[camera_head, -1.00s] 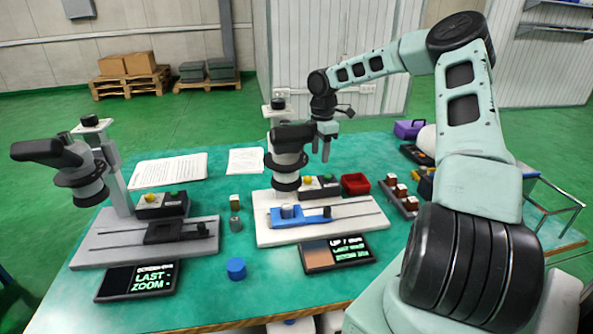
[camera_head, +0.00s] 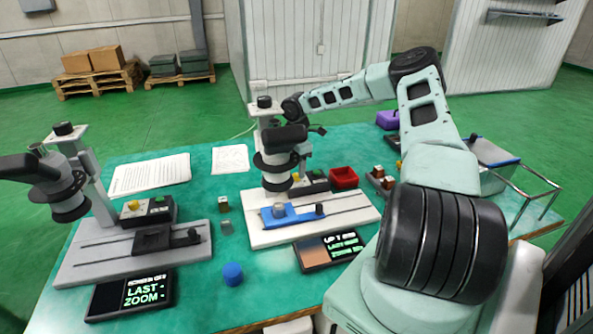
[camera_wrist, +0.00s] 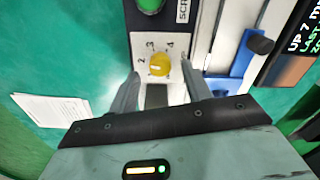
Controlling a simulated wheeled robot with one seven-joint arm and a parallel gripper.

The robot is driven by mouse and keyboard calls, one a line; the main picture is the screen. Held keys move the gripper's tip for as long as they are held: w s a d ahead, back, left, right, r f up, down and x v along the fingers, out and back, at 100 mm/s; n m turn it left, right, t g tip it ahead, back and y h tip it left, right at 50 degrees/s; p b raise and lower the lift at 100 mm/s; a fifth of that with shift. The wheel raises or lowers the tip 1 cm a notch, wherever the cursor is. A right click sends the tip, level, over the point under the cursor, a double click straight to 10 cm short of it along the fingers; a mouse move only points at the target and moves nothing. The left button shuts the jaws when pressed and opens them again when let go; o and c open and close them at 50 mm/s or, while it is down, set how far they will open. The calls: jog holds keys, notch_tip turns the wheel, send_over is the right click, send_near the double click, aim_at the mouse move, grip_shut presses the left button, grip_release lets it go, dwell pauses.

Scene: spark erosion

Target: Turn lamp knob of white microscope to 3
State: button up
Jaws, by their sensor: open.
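The white microscope (camera_head: 254,150) stands on its white base at the middle of the table. Its dark lamp box (camera_head: 318,186) sits at the column's foot. In the wrist view the yellow lamp knob (camera_wrist: 159,64) is seen from above, with the numerals 2, 3 and 4 around it. A pale mark shows on the knob, but I cannot tell surely which numeral it points at. My gripper (camera_wrist: 160,70) is open, with one finger on each side of the knob near its level in the picture; contact is not visible. In the head view the microscope mostly hides my gripper.
A green button (camera_wrist: 150,4) lies beyond the knob on the lamp box. The blue stage (camera_wrist: 238,62) is close to the right finger. A grey microscope (camera_head: 100,190) stands at left, a red bin (camera_head: 343,178) right of the lamp box. Display panels lie in front.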

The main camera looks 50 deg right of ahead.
jog(key=shift+f, duration=1.15)
jog(key=c, duration=1)
jog(key=shift+r+m, duration=0.1)
jog(key=shift+m, duration=0.3)
jog(key=m, duration=0.3)
jog(key=shift+m+b, duration=0.3)
jog(key=shift+m, duration=0.1)
jog(key=m, duration=0.4)
jog(key=shift+m+b, duration=0.3)
jog(key=shift+b, duration=0.05)
